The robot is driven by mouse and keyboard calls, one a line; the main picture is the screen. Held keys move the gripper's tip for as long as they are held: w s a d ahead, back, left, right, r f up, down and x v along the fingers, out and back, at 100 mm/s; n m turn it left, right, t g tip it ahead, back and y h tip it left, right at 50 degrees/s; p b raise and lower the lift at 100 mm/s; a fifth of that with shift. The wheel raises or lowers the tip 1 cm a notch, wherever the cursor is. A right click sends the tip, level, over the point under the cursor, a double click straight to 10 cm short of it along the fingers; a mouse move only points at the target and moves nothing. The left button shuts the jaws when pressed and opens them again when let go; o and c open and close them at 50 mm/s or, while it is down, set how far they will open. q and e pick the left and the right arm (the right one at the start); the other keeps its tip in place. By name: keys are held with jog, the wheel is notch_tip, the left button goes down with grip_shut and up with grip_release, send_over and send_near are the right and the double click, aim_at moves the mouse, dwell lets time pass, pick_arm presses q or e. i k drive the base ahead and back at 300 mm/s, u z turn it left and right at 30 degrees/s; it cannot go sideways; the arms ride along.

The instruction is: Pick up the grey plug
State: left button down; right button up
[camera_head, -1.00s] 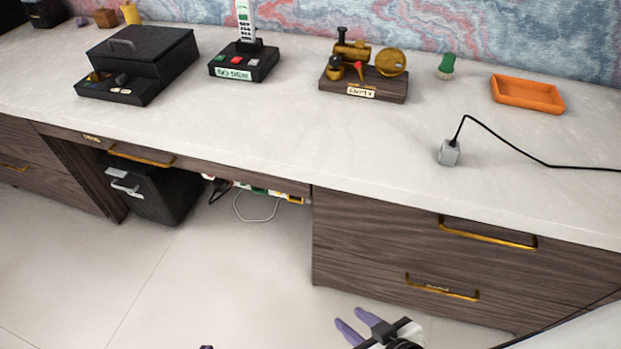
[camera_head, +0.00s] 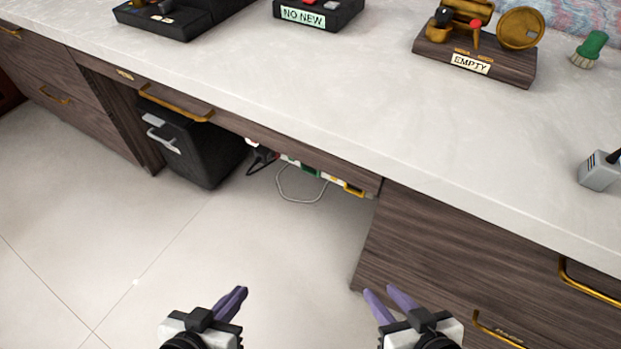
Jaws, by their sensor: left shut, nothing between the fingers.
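The grey plug (camera_head: 600,173) stands on the white desk top at the far right of the head view, partly cut off by the picture edge. A short piece of its dark cord shows at its upper right. My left gripper (camera_head: 238,292) is low in the view over the floor, its purple fingers together and empty. My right gripper (camera_head: 383,291) is in front of the drawer cabinet, its purple fingers apart and empty. Both are well below the desk top and away from the plug.
On the desk stand a brass device on a wooden base marked EMPTY (camera_head: 490,68), a green brush (camera_head: 589,48), a black NO NEW box (camera_head: 318,12) and a black case (camera_head: 170,18). A black bin (camera_head: 192,140) and a power strip (camera_head: 310,170) are under the desk. Drawer handles (camera_head: 592,285) protrude.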

aim_at(600, 169)
jog(key=k, duration=0.1)
jog(key=z, duration=1.05)
